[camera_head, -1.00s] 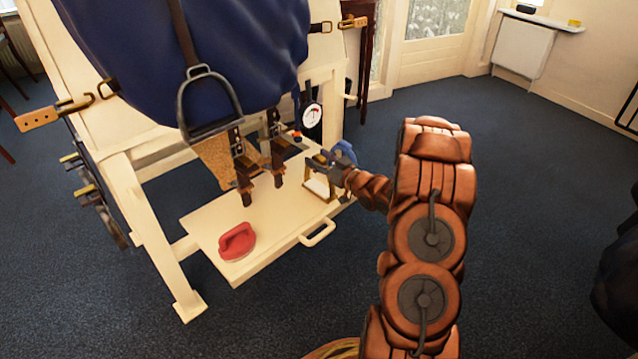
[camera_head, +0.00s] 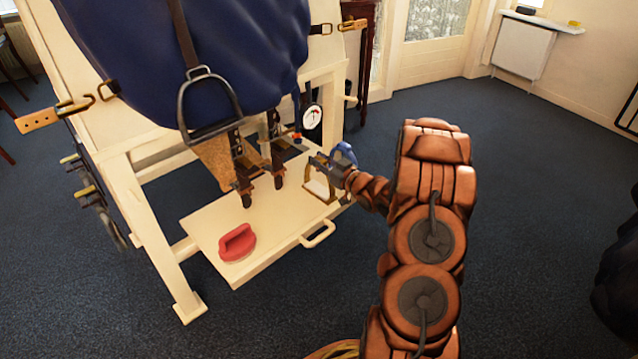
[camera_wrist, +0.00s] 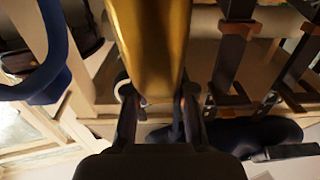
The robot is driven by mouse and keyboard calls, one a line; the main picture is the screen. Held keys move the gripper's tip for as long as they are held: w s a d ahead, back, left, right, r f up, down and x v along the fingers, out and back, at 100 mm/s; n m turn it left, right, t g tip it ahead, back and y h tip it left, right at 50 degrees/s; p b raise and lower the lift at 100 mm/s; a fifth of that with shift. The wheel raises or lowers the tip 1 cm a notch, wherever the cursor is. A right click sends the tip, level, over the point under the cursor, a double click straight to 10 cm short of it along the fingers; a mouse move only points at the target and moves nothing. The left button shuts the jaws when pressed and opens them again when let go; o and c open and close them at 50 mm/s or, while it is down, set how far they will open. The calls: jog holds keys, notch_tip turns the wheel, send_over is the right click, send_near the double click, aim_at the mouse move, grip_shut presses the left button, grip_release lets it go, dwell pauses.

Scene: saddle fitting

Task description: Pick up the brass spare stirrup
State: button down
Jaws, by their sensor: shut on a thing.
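The brass spare stirrup (camera_head: 316,188) is at the right end of the cream tray shelf (camera_head: 275,238). My gripper (camera_head: 326,167) reaches in from the right and is shut on its upper part. In the wrist view the brass stirrup (camera_wrist: 152,45) fills the upper middle, between the two fingers of my gripper (camera_wrist: 158,105). In the head view the stirrup is upright; I cannot tell whether its lower end touches the shelf. My gripper hides part of its top.
A dark stirrup (camera_head: 210,105) hangs by the blue saddle (camera_head: 200,45). Brown straps (camera_head: 243,172) hang close to the left of my gripper. A red brush-like object (camera_head: 237,242) lies at the shelf's front left. A blue ring (camera_head: 344,153) is just behind my gripper.

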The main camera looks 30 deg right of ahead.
jog(key=shift+r+p, duration=0.35)
jog(key=shift+r, duration=0.2)
jog(key=r+p, duration=0.2)
jog(key=r, duration=0.1)
jog(key=shift+s+d, duration=0.15)
jog(key=shift+s, duration=0.15)
jog(key=s+d+p, duration=0.3)
jog(key=s+p, duration=0.1)
jog(key=s, duration=1.3)
jog(key=shift+f, duration=0.25)
jog(key=shift+d, duration=0.1)
